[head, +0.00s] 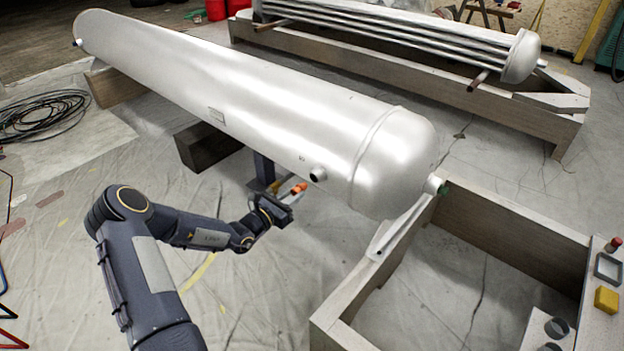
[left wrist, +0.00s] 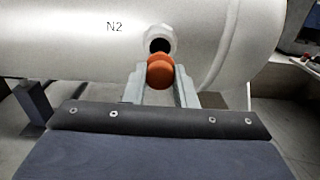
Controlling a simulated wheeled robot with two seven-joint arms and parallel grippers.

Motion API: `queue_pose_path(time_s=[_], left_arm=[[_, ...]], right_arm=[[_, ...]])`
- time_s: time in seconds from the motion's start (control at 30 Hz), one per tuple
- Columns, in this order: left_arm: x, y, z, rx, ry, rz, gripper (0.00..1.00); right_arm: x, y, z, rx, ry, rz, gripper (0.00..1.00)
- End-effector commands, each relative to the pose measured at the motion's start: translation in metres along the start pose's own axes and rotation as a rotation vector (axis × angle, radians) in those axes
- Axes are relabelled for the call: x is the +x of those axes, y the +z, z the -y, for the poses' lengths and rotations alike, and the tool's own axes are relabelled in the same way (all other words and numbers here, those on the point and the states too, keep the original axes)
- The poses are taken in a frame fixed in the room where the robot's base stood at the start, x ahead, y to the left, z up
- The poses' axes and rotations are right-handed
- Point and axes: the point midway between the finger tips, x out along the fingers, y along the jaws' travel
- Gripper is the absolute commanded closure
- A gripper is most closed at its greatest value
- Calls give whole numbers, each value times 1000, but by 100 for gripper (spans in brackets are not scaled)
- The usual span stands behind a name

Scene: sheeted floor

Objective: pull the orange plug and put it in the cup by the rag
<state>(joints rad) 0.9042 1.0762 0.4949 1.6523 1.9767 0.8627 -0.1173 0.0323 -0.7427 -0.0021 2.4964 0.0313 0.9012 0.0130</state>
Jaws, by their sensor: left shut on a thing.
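The orange plug (head: 299,188) is held between the fingertips of my left gripper (head: 289,193), which is shut on it. In the left wrist view the plug (left wrist: 159,72) sits between the two grey fingers (left wrist: 159,82). The short nozzle (head: 318,174) marked N2 on the silver tank is just beyond; its dark open mouth (left wrist: 160,43) shows above the plug, and the plug looks apart from it. Two grey round cups (head: 557,328) stand at the lower right, one cut by the frame edge. I cannot make out a rag for certain. My right gripper is not in view.
A yellow block or folded cloth (head: 606,300), a grey square tray (head: 608,267) and a red-topped item (head: 613,244) lie on the right. A wooden frame (head: 512,224) stands between. Open floor lies below the gripper.

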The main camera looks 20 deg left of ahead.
Motion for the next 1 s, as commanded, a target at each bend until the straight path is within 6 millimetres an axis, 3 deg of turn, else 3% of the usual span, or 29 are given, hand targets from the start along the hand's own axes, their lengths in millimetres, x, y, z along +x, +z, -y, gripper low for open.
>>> queue_pose_path(time_s=[0.5, 1.0], left_arm=[[-30, 1, -1, 0, 2, -1, 100], [-30, 2, 1, 0, -1, 0, 100]], right_arm=[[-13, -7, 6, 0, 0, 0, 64], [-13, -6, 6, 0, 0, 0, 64]])
